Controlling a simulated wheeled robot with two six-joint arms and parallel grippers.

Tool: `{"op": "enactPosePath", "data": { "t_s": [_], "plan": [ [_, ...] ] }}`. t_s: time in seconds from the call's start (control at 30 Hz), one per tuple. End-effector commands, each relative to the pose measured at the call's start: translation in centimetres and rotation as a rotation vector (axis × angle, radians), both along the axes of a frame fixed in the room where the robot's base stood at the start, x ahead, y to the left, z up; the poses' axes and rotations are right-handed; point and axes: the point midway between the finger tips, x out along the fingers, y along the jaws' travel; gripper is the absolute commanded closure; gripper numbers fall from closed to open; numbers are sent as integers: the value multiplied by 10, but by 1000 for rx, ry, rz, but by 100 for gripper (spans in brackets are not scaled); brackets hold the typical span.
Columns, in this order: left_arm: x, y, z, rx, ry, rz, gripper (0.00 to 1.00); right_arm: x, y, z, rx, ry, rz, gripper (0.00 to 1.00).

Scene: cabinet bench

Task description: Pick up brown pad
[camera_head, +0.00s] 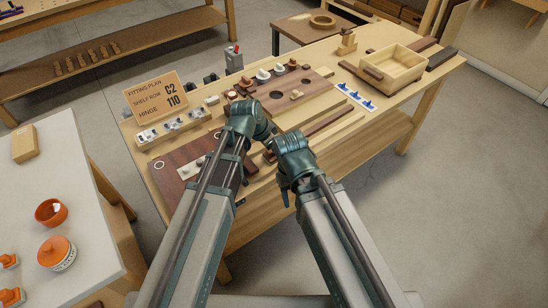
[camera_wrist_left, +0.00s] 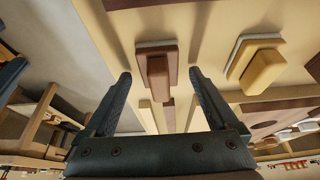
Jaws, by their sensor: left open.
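In the left wrist view a brown pad (camera_wrist_left: 157,70) with a pale grey-white backing lies on a light wooden surface. My left gripper (camera_wrist_left: 160,76) is open, with one finger on each side of the pad's line. The pad lies between and just beyond the fingertips, and I see no contact. In the head view I cannot single this pad out; my left wrist (camera_head: 249,120) covers part of the bench there. My right arm's end (camera_head: 292,152) is over the bench's front edge, its jaws not clear.
A tan pad (camera_wrist_left: 256,68) with a pale backing lies right of the brown one. On the bench are a dark brown board (camera_head: 180,158), a holed board (camera_head: 280,108), a wooden box (camera_head: 395,68), blue pieces (camera_head: 355,96) and a label sign (camera_head: 156,99).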

Motion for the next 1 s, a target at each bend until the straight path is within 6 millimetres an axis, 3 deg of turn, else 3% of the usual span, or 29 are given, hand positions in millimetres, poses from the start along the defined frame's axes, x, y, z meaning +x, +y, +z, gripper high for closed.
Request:
{"op": "enactPosePath", "data": {
  "t_s": [0.13,0.63,1.0],
  "plan": [
    [0,0,1,0,0,0,7,0,0,1,0,0,0,50],
    [0,0,1,0,0,0,98,0,0,1,0,0,0,50],
    [0,0,6,0,0,0,98,0,0,6,0,0,0,50]
  ]
}}
